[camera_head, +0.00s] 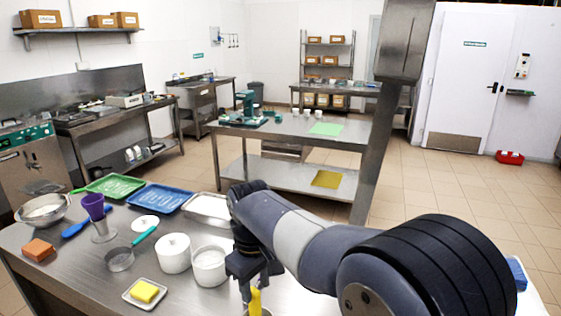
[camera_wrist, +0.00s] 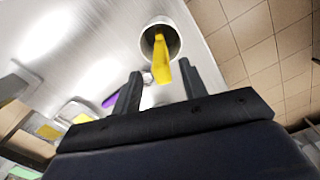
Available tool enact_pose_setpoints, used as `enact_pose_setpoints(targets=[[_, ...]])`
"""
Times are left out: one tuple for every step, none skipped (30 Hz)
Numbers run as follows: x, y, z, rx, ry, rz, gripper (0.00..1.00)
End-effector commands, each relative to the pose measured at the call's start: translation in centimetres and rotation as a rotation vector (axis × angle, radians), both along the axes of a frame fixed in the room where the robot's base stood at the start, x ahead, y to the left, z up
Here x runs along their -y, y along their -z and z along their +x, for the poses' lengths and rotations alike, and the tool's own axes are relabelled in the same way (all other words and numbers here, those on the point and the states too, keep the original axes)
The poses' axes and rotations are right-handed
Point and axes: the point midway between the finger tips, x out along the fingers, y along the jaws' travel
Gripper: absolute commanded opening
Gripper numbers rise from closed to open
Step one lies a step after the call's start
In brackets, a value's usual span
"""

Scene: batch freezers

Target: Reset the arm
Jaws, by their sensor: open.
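My gripper (camera_head: 254,277) is open above the steel table (camera_head: 80,290) at the front. In the wrist view, its two dark fingers (camera_wrist: 158,92) stand apart with nothing held between them. A yellow-handled tool (camera_head: 255,302) stands just below my gripper. In the wrist view the yellow handle (camera_wrist: 164,68) rises out of a round white and metal container (camera_wrist: 147,40), a little beyond the fingertips. My arm crosses the lower right of the head view and hides part of the table.
Two white tubs (camera_head: 173,254) stand left of my gripper. A steel column (camera_head: 383,130) rises behind my arm.

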Motion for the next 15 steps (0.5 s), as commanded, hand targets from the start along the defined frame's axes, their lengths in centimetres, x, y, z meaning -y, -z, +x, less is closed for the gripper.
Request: enact_pose_setpoints(targets=[[0.1, 1.1, -0.1, -0.005, 0.0, -0.003, 0.41], [0.1, 1.7, -0.1, -0.004, 0.0, -0.002, 0.41], [0.1, 2.5, 0.0, -0.005, 0.0, -0.003, 0.41], [0.1, 3.1, 0.0, -0.005, 0.0, -0.003, 0.41], [0.1, 3.7, 0.0, -0.004, 0.0, -0.002, 0.41], [0.1, 4.5, 0.0, -0.004, 0.0, -0.002, 0.41], [0.1, 5.1, 0.0, -0.005, 0.0, -0.003, 0.41], [0.1, 5.7, -0.1, -0.005, 0.0, -0.003, 0.41], [0.1, 6.5, 0.0, -0.004, 0.0, -0.002, 0.41], [0.1, 7.0, 0.0, -0.004, 0.0, -0.002, 0.41], [0.1, 7.7, 0.0, -0.005, 0.0, -0.003, 0.41], [0.1, 8.4, 0.0, -0.003, 0.001, -0.002, 0.41], [0.0, 7.2, 0.1, 0.004, 0.001, 0.002, 0.41], [0.0, 6.8, 0.2, 0.006, 0.001, 0.003, 0.41], [0.0, 6.3, 0.1, 0.005, 0.0, 0.003, 0.41]])
